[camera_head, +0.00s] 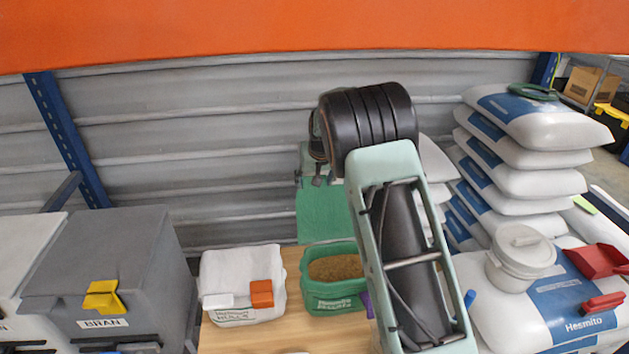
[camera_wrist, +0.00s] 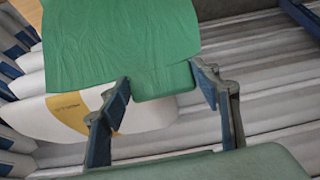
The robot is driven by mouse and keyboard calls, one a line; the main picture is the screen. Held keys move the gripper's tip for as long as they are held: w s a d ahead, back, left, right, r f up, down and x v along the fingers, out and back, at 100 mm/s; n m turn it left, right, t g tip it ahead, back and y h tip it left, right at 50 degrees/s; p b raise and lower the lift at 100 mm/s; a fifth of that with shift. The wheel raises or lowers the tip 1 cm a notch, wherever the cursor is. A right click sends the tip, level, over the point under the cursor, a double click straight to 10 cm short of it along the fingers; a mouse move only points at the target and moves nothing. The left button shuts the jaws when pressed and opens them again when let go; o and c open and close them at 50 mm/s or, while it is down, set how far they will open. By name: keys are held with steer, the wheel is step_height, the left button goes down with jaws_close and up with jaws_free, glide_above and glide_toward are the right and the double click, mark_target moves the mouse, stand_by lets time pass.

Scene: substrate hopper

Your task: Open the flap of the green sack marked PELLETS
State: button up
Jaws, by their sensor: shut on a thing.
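The green sack (camera_head: 335,303) with printing on its front stands upright on the wooden table. Its top is open and brown pellets (camera_head: 335,268) show inside. Its green flap (camera_head: 324,212) is raised above and behind the opening. In the wrist view the flap (camera_wrist: 120,45) fills the upper left, lightly creased, with a narrow tab (camera_wrist: 165,84) between my fingers. My gripper (camera_wrist: 163,84) is shut on this tab. In the head view my gripper (camera_head: 318,178) is mostly hidden behind my arm, at the flap's upper edge.
A grey BRAN bin (camera_head: 100,270) is farther left. Stacked white sacks (camera_head: 525,180), a white bucket (camera_head: 520,258) and a red scoop (camera_head: 598,262) are at right. A corrugated wall is behind.

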steer(key=shift+w+r, duration=0.1)
steer(key=shift+w, duration=0.05)
steer(key=o, duration=1.7)
step_height(320, 180, up, 10)
steer(key=shift+a, duration=0.1)
